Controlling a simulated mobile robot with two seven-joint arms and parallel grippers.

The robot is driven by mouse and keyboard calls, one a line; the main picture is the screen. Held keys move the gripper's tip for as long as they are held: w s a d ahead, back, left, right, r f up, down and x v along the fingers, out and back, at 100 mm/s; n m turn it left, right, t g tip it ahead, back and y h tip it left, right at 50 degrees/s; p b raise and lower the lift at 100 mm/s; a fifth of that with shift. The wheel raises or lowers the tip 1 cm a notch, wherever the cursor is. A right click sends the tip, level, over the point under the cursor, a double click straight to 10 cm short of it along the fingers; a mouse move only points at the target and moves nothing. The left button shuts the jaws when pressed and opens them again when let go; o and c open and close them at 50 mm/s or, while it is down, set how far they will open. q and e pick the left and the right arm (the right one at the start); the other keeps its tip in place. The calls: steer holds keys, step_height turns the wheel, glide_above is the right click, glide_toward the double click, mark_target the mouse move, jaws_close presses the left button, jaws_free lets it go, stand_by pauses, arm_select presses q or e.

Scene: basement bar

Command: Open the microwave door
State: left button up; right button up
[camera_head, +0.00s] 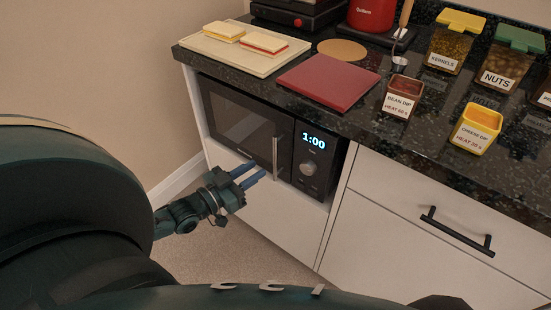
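The microwave (262,138) is built into the white cabinet under the counter. Its dark glass door (235,118) looks closed. A vertical silver handle (278,158) stands at the door's right edge, beside the panel with a round knob (308,168) and a display reading 1:00. My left gripper (260,170) is in front of the lower door, just left of the handle's lower end. Its two blue fingers point toward the handle, with a gap between them and nothing held. Whether a fingertip touches the handle cannot be told. My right gripper is not in view.
The dark speckled counter (440,131) juts out above the microwave. It holds a sandwich tray (262,67), a red board (328,82), dip containers (403,96) and jars (455,42). A white drawer with a black handle (456,232) is at right. Carpeted floor lies below.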

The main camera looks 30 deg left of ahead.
arm_select(q)
steer(key=b+x, duration=0.1)
steer(key=x, duration=0.7)
steer(key=shift+f, duration=0.1)
jaws_close()
